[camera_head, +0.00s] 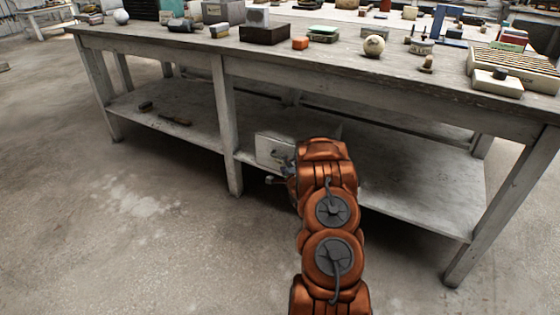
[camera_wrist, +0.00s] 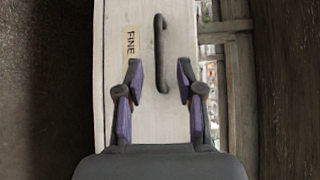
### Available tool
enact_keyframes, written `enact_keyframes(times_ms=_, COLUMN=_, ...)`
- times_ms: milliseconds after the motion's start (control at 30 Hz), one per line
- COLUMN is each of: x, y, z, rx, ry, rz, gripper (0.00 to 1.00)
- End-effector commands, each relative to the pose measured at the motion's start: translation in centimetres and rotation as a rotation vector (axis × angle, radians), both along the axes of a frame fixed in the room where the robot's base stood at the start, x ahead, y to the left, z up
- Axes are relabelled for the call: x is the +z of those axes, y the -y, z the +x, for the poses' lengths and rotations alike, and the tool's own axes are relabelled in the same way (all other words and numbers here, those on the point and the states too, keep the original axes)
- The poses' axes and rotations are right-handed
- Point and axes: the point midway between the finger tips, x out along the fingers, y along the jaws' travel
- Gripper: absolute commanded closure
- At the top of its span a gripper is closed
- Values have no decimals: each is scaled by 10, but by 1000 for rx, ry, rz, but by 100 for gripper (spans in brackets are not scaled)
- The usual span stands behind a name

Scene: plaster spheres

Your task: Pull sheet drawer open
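The drawer (camera_head: 268,150) has a pale grey-white front and sits on the lower shelf of the workbench, beside a leg. In the wrist view its front (camera_wrist: 150,120) fills the middle, with a "FINE" label (camera_wrist: 131,42) and a dark bar handle (camera_wrist: 160,52). My gripper (camera_wrist: 160,75) is open and empty. Its two purple-padded fingers point at the drawer front, one on each side of the handle's line, with the handle's lower end between or just ahead of the tips. I cannot tell the exact gap. In the head view my arm hides part of the drawer and most of the gripper.
The grey wooden workbench (camera_head: 230,55) carries boxes, a round ball (camera_head: 374,45) and a ribbed tray (camera_head: 515,65) on top. A brush-like tool (camera_head: 175,120) lies on the lower shelf (camera_head: 205,105) at left. A bench leg (camera_head: 226,130) stands close left of the drawer. The floor in front is clear.

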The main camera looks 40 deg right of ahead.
Motion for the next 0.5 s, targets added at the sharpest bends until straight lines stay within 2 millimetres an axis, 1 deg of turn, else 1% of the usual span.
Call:
enact_keyframes(times_ms=200, x=-7, y=9, z=20, rx=3, ry=-3, rz=0, gripper=63)
enact_keyframes(times_ms=500, x=-11, y=24, z=48, rx=1, ry=-1, rz=0, gripper=63)
